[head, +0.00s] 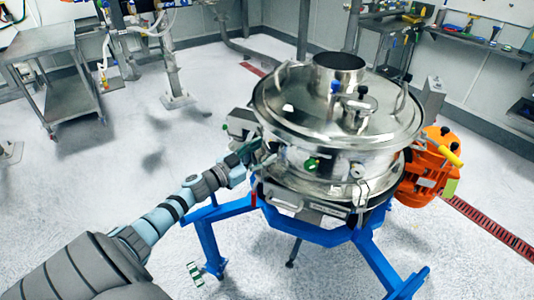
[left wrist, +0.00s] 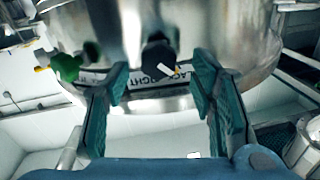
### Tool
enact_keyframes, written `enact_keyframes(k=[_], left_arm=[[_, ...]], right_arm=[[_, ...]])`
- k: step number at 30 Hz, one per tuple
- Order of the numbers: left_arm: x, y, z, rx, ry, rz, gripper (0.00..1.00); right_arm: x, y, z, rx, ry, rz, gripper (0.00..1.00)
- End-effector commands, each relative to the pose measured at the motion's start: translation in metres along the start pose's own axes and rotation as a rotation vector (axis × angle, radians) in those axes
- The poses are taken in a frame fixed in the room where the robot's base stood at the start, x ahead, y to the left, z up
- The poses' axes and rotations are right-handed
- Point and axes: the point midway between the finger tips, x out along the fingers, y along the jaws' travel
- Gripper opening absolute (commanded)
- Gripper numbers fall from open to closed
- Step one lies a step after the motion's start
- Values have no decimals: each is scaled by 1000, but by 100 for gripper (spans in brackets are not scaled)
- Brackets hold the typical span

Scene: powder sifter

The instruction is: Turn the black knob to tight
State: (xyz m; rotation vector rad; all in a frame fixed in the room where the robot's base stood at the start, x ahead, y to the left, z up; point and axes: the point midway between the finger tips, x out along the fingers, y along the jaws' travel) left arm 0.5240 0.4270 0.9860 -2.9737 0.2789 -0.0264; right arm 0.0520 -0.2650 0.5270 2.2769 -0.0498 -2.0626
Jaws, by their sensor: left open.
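The black knob (left wrist: 158,54) sits on the steel side of the sifter, with a small white-yellow pointer and a partly readable label (left wrist: 150,77) beside it. My left gripper (left wrist: 161,78) is open, its two teal fingers spread to either side of the knob in the picture. I cannot tell whether they touch it. In the head view my left gripper (head: 250,153) is at the left side of the sifter (head: 335,120), and I cannot make out the black knob there. A green knob (head: 311,164) is on the sifter's front; a green knob (left wrist: 66,66) also shows in the left wrist view.
The sifter stands on a blue frame (head: 208,240) with an orange motor (head: 425,172) at its right. A metal cart (head: 55,75) stands at the back left and a wall shelf (head: 485,42) at the back right. The floor at the left is mostly clear.

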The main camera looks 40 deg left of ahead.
Motion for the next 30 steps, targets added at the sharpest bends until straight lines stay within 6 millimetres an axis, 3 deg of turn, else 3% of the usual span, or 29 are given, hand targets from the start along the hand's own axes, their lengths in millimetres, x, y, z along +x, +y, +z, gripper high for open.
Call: enact_keyframes(k=[4, 13, 22, 30], left_arm=[[18, 0, -1, -1, -1, -1, 51], [22, 0, 0, 0, -4, 1, 51], [21, 0, 0, 0, -4, 1, 3], [21, 0, 0, 20, -4, 1, 3]], right_arm=[[-2, 0, -1, 0, 1, 0, 0], [-2, 3, -1, -2, 1, 4, 0], [-2, 4, -1, -2, 0, 5, 0], [-2, 4, 0, -2, 0, 5, 0]])
